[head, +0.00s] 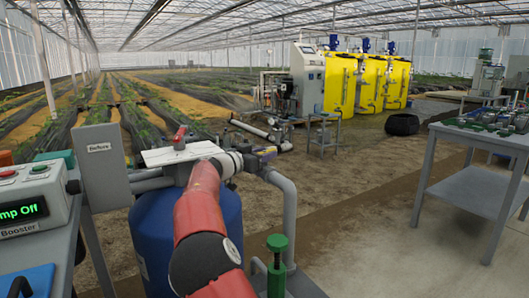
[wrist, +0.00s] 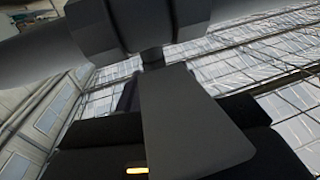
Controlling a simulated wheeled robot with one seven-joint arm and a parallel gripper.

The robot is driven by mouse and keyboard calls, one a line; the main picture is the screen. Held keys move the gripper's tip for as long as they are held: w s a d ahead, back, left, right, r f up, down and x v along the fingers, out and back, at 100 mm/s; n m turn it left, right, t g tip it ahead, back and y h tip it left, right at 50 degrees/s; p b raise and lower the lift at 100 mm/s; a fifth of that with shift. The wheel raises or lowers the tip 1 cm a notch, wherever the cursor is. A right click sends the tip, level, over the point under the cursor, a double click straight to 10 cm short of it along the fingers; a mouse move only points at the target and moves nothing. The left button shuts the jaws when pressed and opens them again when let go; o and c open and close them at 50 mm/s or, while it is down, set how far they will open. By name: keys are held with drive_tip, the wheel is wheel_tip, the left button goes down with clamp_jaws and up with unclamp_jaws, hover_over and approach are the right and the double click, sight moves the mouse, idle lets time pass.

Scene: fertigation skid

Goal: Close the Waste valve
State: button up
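No label reading Waste is legible, so I cannot tell for sure which valve it is. In the wrist view a grey tapered lever (wrist: 190,125) hangs from a short stem on a dark grey valve body (wrist: 115,25) on a pipe. The black parts of my gripper lie behind and beside this lever; the fingertips are hidden, so contact and opening cannot be told. In the head view my red arm reaches over the blue tank (head: 152,240) to the pipework at its top right, and the gripper is small and unclear there. A red valve handle (head: 180,137) stands left of my arm.
A white plate (head: 165,155) sits over the tank top. A grey pipe (head: 289,215) bends down on its right, near a green-topped post (head: 277,243). The control box (head: 32,205) reads "mp Off". A grey table (head: 475,140) stands right, with open floor between.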

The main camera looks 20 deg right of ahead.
drive_tip(key=shift+w+d, duration=0.1)
drive_tip(key=shift+d, duration=0.1)
drive_tip(key=shift+c, duration=0.2)
clamp_jaws()
drive_tip(key=m+g+p, duration=0.1)
drive_tip(key=m+g+h+p, duration=0.1)
drive_tip(key=g+p, duration=0.1)
drive_tip(key=shift+r, duration=0.35)
drive_tip(key=shift+f+m+g+p, duration=0.25)
drive_tip(key=shift+m+g+p, duration=0.15)
drive_tip(key=shift+g+p, duration=0.25)
drive_tip(key=shift+o, duration=0.2)
unclamp_jaws()
drive_tip(key=shift+f, duration=0.1)
